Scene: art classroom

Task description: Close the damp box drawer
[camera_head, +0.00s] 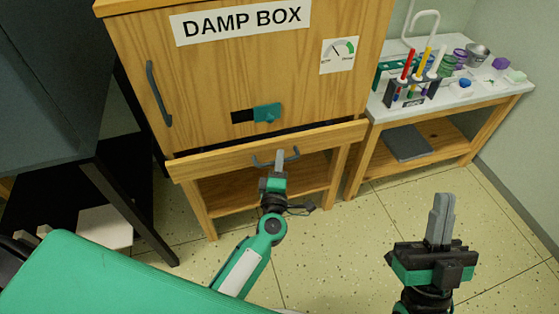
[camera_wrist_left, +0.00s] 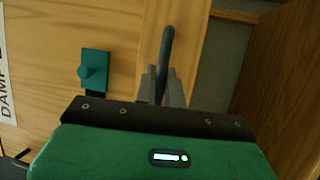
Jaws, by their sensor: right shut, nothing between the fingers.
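The damp box (camera_head: 240,75) is a wooden cabinet with a sign on its front. Its drawer (camera_head: 225,151) stands partly out, with a dark gap behind the top edge of its front. The dark grey drawer handle (camera_head: 294,154) is on the drawer front. My left gripper (camera_head: 280,157) is at this handle. In the left wrist view its fingers lie close on both sides of the handle (camera_wrist_left: 167,48), shut on it. My right gripper (camera_head: 441,213) is shut and empty, raised over the floor at the lower right, away from the cabinet.
The cabinet door has a grey handle (camera_head: 158,94) and a teal latch (camera_head: 267,113). A side table (camera_head: 455,102) with tools and jars stands to the right. A dark table leg (camera_head: 138,215) and a green surface (camera_head: 110,280) are at left. The floor (camera_head: 350,235) before the drawer is clear.

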